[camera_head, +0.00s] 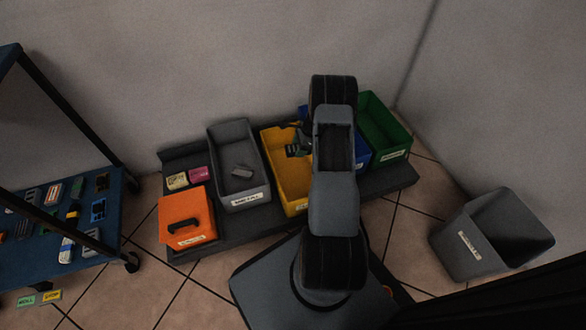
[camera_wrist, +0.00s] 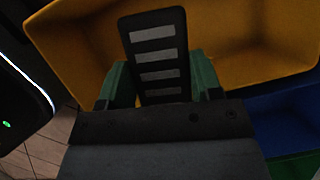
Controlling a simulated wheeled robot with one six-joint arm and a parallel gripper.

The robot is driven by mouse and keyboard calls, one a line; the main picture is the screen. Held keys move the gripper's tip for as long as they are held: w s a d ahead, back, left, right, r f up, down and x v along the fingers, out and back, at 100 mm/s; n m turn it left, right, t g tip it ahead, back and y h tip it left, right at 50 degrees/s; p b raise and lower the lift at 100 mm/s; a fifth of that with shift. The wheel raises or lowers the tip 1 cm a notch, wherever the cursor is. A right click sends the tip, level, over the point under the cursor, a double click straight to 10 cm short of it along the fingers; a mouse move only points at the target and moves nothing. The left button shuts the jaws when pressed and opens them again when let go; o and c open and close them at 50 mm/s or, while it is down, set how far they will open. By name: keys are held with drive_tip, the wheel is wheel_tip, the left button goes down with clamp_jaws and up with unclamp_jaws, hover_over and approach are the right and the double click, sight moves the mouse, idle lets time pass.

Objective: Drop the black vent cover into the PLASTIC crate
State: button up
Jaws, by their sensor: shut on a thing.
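The black vent cover (camera_wrist: 152,25), a flat dark piece with several pale slots, is gripped between the green fingers of my gripper (camera_wrist: 158,75) in the wrist view. It stands out ahead of the fingers over the yellow crate (camera_wrist: 245,60). In the head view my gripper (camera_head: 298,146) is at the left of my arm, above the yellow crate (camera_head: 283,168); the vent cover is hard to make out there. The yellow crate looks empty where visible. Its label is too small to read, so I cannot tell which crate is marked PLASTIC.
A grey crate (camera_head: 220,150) marked METAL holds a grey piece. A closed orange box (camera_head: 187,216) stands at left; blue (camera_head: 363,158) and green (camera_head: 374,112) crates stand at right. A grey bin (camera_head: 465,250) is on the floor, and a blue cart (camera_head: 85,243) holds small parts.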

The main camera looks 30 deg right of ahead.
drive_tip(key=o, duration=1)
drive_tip(key=p+v, duration=0.5)
drive_tip(key=v, duration=0.9)
drive_tip(key=shift+w+a, duration=0.1)
